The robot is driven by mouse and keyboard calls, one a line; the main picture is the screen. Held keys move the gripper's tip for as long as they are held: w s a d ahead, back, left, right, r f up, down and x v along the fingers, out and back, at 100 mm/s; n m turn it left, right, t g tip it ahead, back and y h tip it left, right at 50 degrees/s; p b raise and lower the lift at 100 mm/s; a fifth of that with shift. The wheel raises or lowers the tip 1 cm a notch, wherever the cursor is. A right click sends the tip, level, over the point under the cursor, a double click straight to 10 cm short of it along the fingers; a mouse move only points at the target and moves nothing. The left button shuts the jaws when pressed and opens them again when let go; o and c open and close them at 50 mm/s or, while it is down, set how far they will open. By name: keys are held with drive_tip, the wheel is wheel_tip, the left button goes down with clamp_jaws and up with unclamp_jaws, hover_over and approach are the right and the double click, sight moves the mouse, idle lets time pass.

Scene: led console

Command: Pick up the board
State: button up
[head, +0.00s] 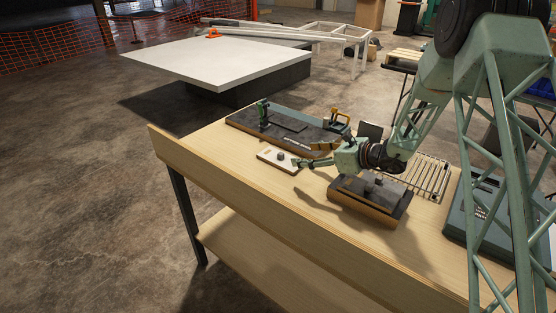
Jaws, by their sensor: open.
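A small pale board (268,158) with a dark round knob-like part on it lies flat on the wooden workbench (290,205). It is at the front of a long dark fixture (247,123). My gripper (304,154) reaches in from the right, with its fingers pointing left toward the board's right end. The fingers are apart, and nothing shows between them. In this view the lower fingertip is close to the board's right end; I cannot tell whether it touches.
The dark fixture carries a green upright clamp (263,112) and a yellow-handled part (341,116). A wooden block with a dark top (366,210) sits below my wrist. A wire rack (430,178) and a blue-green case (483,225) stand to the right. The bench's front left is clear.

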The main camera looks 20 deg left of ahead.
sight(282, 153)
drive_tip(key=shift+w+a+f, duration=0.1)
idle(0.4)
drive_tip(key=shift+x, duration=4.2)
drive_tip(key=shift+a, duration=0.1)
drive_tip(key=shift+b+x, duration=0.5)
drive_tip(key=shift+x, duration=2.05)
drive_tip(key=shift+w+f, duration=0.1)
drive_tip(key=shift+f, duration=0.05)
drive_tip(key=shift+c, duration=0.7)
drive_tip(key=c, duration=0.9)
